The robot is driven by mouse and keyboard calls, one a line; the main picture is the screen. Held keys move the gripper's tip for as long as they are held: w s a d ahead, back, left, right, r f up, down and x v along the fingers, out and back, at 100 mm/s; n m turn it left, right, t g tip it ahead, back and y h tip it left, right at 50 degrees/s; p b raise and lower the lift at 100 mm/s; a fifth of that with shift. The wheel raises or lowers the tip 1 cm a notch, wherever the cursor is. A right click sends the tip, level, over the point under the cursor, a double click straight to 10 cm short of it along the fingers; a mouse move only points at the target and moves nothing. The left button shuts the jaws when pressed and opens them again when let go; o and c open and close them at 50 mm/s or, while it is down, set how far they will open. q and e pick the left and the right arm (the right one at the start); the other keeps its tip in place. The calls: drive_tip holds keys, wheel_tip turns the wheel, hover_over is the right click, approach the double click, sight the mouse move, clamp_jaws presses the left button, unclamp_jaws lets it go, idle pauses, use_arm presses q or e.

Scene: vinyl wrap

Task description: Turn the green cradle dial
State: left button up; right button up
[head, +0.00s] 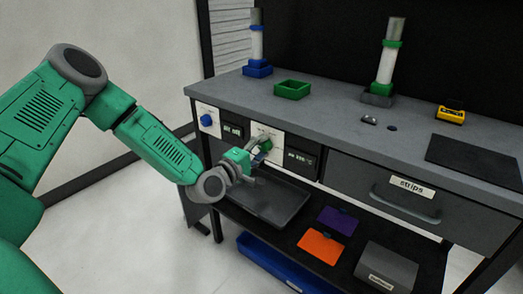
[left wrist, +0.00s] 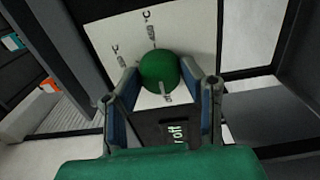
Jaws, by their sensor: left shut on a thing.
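The green cradle dial (left wrist: 160,72) is a round knob on a white panel on the front of the bench. A pale pointer line on it points toward the bottom of the left wrist view, and temperature marks are printed around it. In the head view the dial (head: 267,144) is partly covered by my left gripper (head: 262,154). My left gripper (left wrist: 163,90) has its two blue-padded fingers on both sides of the dial and is shut on it. My right gripper is not in view.
A blue dial (head: 207,120) sits left on the bench front. Dark displays flank the green dial's panel. The drawer marked strips (head: 404,189) is to the right. A grey tray (head: 262,222) is on the shelf below. Green (head: 292,90) and blue holders stand on top.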

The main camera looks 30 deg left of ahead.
use_arm(q)
drive_tip(key=shift+s+a+f, duration=0.1)
drive_tip(key=shift+f, duration=0.25)
drive_tip(key=o, duration=1)
drive_tip(key=shift+o, duration=0.7)
drive_tip(key=shift+a, duration=0.1)
drive_tip(key=shift+r, duration=0.1)
drive_tip(key=s+a, duration=0.1)
drive_tip(key=s, duration=1)
drive_tip(key=shift+s, duration=0.4)
